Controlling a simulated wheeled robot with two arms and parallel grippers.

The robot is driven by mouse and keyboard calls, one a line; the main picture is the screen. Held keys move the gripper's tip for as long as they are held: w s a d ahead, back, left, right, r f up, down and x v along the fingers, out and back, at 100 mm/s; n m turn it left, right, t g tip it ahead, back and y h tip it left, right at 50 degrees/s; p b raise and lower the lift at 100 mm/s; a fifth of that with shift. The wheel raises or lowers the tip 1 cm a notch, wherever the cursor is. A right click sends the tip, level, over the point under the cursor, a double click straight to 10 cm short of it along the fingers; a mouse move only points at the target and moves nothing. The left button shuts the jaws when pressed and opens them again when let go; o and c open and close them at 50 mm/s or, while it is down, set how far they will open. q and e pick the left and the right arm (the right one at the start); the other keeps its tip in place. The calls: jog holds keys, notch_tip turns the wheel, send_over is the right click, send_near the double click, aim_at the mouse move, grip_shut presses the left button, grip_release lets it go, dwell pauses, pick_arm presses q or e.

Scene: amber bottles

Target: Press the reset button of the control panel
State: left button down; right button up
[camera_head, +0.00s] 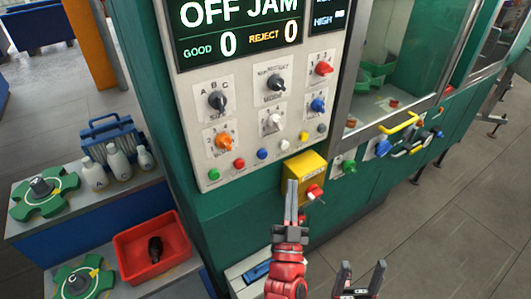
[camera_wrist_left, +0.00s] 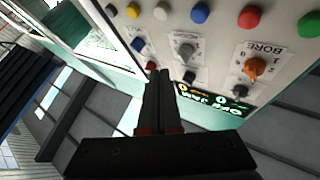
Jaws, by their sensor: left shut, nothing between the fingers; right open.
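The control panel (camera_head: 255,115) is a light plate on the green machine, with a row of small buttons along its lower edge. The row holds a green button (camera_head: 214,174), a red button (camera_head: 239,163), a blue button (camera_head: 262,154), a white button (camera_head: 283,145), a yellow button (camera_head: 304,135) and a dark one (camera_head: 320,128). I cannot read which is reset. My left gripper (camera_head: 291,183) is shut and empty, below the row, in front of a yellow box. In the left wrist view its fingers (camera_wrist_left: 160,75) point toward the panel (camera_wrist_left: 225,35). My right gripper (camera_head: 361,267) is open, lower right.
The yellow box (camera_head: 305,172) with a red knob sticks out below the panel. Selector knobs sit above the buttons. The screen (camera_head: 245,30) reads "OFF JAM". A red tray (camera_head: 128,249) with a dark bottle stands at left. Coloured valve handles (camera_head: 402,133) project at right.

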aim_at(262, 154)
pick_arm(q)
jog(key=w+a+b, duration=0.5)
jog(key=w, duration=0.2)
jog(key=shift+a, duration=0.15)
dwell(0.3)
jog(key=shift+w+a+b, duration=0.1)
jog(key=shift+b, duration=0.25)
dwell(1.7)
jog(key=shift+w+a, duration=0.15)
jog(key=shift+w, duration=0.15)
